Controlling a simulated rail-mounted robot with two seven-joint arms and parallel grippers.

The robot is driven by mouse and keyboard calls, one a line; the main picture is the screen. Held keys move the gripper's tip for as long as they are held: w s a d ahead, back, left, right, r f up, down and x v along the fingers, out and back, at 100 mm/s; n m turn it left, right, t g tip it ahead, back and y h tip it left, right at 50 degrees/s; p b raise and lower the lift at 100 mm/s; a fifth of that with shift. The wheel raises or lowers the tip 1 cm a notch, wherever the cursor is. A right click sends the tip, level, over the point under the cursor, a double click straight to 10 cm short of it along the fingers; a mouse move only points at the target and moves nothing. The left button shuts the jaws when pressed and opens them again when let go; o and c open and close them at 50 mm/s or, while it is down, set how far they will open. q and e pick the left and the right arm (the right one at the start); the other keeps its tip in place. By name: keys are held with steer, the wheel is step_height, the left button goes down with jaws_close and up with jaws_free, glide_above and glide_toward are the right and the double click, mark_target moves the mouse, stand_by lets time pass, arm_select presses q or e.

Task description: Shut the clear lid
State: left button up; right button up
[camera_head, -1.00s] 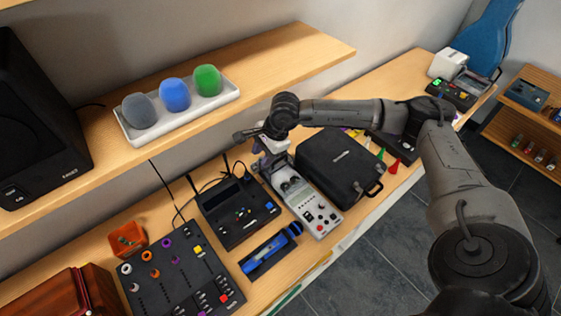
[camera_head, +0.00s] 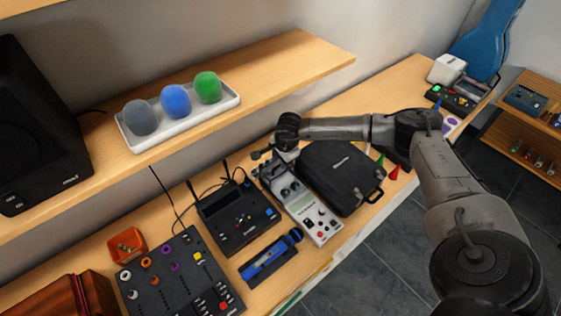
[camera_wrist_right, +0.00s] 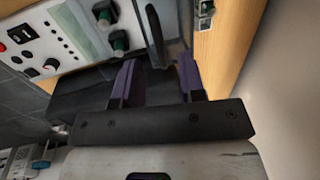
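The pale grey instrument (camera_head: 317,222) with knobs and a small display stands on the bench, left of a black case. It also shows in the right wrist view (camera_wrist_right: 45,30). I cannot clearly make out the clear lid; a dark upright edge (camera_wrist_right: 155,35) at the instrument's far end may be part of it. My right gripper (camera_head: 268,172) is over the instrument's rear end. In the right wrist view its two purple-padded fingers (camera_wrist_right: 157,80) are apart, with nothing clearly held between them. The dark edge stands just beyond the fingertips. My left gripper is out of view.
The black case (camera_head: 342,177) stands close on the right. A black device with antennas (camera_head: 236,215) and a blue tool in a holder (camera_head: 268,260) are on the left. A shelf (camera_head: 290,65) overhangs the back. Bare bench is scarce around the instrument.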

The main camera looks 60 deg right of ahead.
steer(key=shift+w+f, duration=0.15)
steer(key=shift+f, duration=0.6)
steer(key=shift+w+f, duration=0.1)
steer(key=shift+f, duration=0.6)
jaws_close()
